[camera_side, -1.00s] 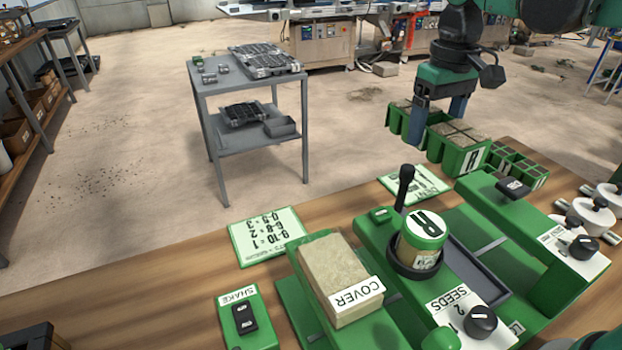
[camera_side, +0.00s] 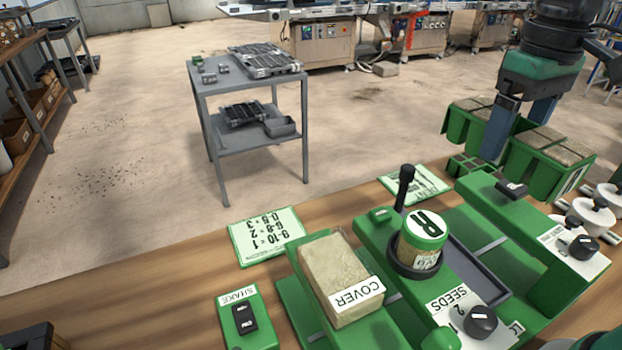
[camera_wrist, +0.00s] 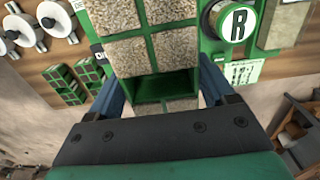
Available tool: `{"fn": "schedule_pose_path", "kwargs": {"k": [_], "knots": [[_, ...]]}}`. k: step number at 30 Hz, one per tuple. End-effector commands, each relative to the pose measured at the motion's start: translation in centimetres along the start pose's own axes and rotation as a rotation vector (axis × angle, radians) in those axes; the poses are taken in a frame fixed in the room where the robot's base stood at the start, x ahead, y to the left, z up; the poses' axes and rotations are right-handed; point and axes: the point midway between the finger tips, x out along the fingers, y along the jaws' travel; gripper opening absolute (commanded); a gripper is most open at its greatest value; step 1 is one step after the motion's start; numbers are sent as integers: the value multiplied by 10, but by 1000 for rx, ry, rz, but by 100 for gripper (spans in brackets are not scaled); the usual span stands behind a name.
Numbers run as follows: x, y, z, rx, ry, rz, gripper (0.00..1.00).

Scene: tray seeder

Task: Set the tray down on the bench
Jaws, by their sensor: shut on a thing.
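The tray (camera_side: 538,168) is green, with cells filled with brown material. My gripper (camera_side: 516,140) is shut on it at its middle and holds it above the far right part of the wooden bench (camera_side: 130,291). The tray looks about level, and I see no contact with the bench. In the wrist view the tray (camera_wrist: 149,48) lies between the blue fingers of my gripper (camera_wrist: 160,92), with a bare green section between filled cells. The fingertips are hidden.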

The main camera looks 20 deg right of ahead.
Motion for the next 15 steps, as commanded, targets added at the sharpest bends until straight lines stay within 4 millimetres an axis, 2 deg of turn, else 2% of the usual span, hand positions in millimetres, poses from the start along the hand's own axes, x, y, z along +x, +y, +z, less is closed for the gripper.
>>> {"fn": "schedule_pose_path", "kwargs": {"k": [15], "knots": [[110, 0, 0, 0, 0, 0, 15]]}}
